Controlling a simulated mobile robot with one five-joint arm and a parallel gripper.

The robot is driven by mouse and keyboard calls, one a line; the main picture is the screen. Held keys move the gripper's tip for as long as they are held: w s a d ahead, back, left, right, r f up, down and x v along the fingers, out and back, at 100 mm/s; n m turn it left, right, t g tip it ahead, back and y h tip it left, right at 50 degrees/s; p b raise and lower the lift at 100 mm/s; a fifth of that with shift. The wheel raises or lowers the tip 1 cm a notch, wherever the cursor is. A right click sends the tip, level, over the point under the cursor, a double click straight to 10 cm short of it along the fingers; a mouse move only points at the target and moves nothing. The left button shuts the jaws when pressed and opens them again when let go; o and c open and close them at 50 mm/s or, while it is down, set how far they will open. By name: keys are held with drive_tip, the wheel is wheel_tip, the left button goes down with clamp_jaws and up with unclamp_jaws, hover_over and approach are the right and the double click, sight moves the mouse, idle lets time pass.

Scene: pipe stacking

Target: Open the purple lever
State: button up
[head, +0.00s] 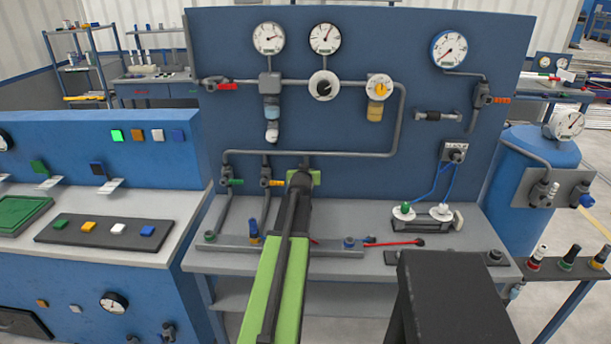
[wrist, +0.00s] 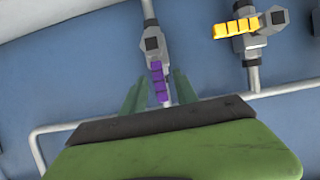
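The purple lever (wrist: 159,88) shows in the wrist view on a grey valve (wrist: 152,45) on a vertical pipe. My gripper (wrist: 157,82) is open, with one green finger on each side of the lever and visible gaps between. I cannot tell how deep the fingers reach along the lever. In the head view my gripper (head: 317,177) is at the lower part of the blue panel, at the end of my arm. The purple lever is hidden behind my arm there.
An orange-yellow lever (wrist: 236,28) on a neighbouring valve is close by; it also shows in the head view (head: 277,184). A green lever (head: 232,182) is further left. A horizontal pipe (head: 335,154) runs just above the valves. Small parts lie on the grey bench (head: 345,212).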

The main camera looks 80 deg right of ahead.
drive_tip(key=p+v, duration=0.4)
drive_tip(key=v, duration=0.7)
drive_tip(key=shift+r, duration=0.15)
drive_tip(key=shift+a, duration=0.1)
